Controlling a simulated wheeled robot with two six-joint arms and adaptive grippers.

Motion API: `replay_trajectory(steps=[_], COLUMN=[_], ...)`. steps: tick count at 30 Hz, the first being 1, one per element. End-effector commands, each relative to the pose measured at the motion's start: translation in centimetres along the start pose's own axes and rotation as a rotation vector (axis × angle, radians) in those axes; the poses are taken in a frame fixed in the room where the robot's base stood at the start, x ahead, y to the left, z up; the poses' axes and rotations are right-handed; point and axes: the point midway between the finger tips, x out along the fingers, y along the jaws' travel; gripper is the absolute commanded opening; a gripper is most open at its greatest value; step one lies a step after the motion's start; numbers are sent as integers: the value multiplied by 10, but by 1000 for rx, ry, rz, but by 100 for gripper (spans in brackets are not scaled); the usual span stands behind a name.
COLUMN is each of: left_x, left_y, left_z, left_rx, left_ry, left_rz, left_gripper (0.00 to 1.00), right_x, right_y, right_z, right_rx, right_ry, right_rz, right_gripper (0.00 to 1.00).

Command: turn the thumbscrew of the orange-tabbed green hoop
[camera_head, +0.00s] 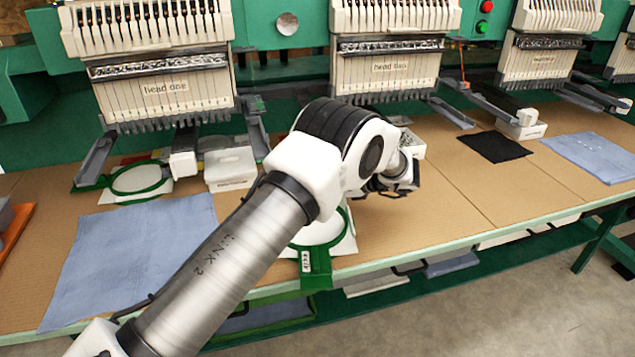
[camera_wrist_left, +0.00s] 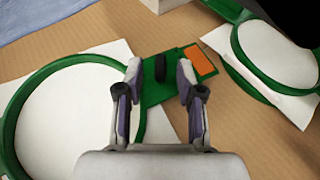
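The orange-tabbed green hoop (camera_wrist_left: 12,112) holds white fabric and lies at the left of the left wrist view. Its green bracket carries an orange tab (camera_wrist_left: 200,62) and an upright black thumbscrew (camera_wrist_left: 160,68). My left gripper (camera_wrist_left: 160,72) is open, with one finger on each side of the thumbscrew and a gap showing on both sides. In the head view my left gripper (camera_head: 392,186) is partly hidden by its own wrist. A green hoop (camera_head: 345,232) with a white-labelled bracket shows partly below my arm; its thumbscrew is not visible there. My right gripper is not in view.
Another green hoop (camera_wrist_left: 238,52) lies close on the right in the wrist view. Embroidery heads (camera_head: 160,85) stand along the back. A blue cloth (camera_head: 125,250), a green hoop (camera_head: 140,180) and a black cloth (camera_head: 495,147) lie on the table. Bare tabletop (camera_head: 440,210) extends right of the gripper.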

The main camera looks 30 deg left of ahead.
Motion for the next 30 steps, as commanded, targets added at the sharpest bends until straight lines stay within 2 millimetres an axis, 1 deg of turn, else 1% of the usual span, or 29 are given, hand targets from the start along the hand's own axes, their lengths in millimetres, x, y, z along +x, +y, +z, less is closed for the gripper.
replay_trajectory(steps=[1,2,3,4,5,14,20,26,30], left_x=[0,0,0,0,0,0,0,2,3], left_y=[0,0,0,0,0,0,2,5,8], left_z=[0,0,0,0,0,0,-2,-3,-6], left_rx=[0,0,0,0,0,3,22,65,109], left_ry=[0,0,0,0,0,0,0,0,0], left_rz=[0,0,0,0,0,-7,-52,-157,-262], left_gripper=[38,27,13,2,0,0,0,0,0], right_x=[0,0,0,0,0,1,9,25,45], right_y=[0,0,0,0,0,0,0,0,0], right_z=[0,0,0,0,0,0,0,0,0], right_rx=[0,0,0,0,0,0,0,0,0], right_ry=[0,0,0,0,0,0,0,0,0], right_rz=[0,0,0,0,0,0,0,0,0], right_gripper=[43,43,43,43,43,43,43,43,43])
